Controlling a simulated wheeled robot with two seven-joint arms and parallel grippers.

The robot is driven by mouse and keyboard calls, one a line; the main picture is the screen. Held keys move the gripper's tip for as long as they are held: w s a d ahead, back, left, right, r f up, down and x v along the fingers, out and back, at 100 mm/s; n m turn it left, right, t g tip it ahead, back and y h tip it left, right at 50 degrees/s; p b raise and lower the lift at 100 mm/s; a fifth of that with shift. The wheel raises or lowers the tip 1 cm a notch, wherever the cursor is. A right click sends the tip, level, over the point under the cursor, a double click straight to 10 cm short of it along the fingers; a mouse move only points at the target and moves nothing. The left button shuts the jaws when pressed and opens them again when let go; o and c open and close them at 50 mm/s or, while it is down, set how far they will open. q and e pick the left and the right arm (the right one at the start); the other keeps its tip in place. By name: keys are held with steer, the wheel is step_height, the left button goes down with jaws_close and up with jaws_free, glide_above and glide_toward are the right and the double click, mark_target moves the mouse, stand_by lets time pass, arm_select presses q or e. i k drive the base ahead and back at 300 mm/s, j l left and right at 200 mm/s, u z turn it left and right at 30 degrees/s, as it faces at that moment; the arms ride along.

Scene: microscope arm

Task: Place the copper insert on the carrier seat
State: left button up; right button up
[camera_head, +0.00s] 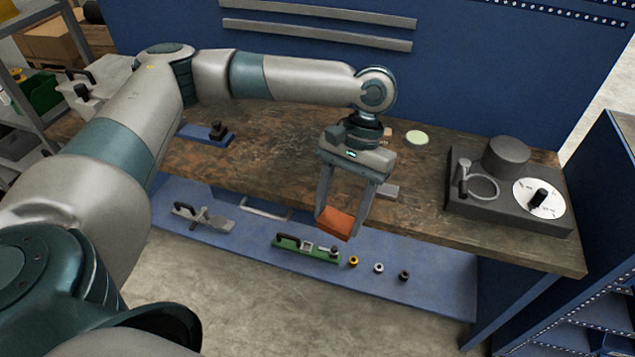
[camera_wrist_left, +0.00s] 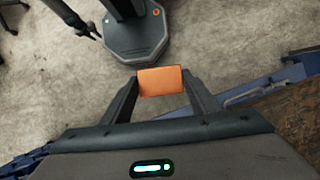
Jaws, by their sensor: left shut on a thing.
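The copper insert (camera_head: 336,222) is an orange-copper block. My left gripper (camera_head: 340,215) is shut on it and holds it in the air, near the front edge of the workbench in the head view. In the left wrist view the copper insert (camera_wrist_left: 160,80) sits between the two fingertips of the left gripper (camera_wrist_left: 161,84), with floor behind it. I cannot tell for sure which thing is the carrier seat. A small grey block (camera_head: 388,191) lies on the bench just behind the gripper, partly covered by it. My right gripper does not show clearly in either view.
The wooden workbench (camera_head: 430,225) has a dark device with a dial (camera_head: 540,198) at its right. A blue block with a black knob (camera_head: 212,134) stands at left, and a pale green disc (camera_head: 417,138) lies at the back. A lower blue shelf (camera_head: 430,290) holds a green tool (camera_head: 305,252).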

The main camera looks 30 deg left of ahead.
mark_target(192, 130)
steer(key=i+j, duration=0.3)
steer(key=i, duration=0.25)
steer(key=i+j, duration=0.35)
steer(key=i, duration=0.2)
steer(key=u, duration=1.7)
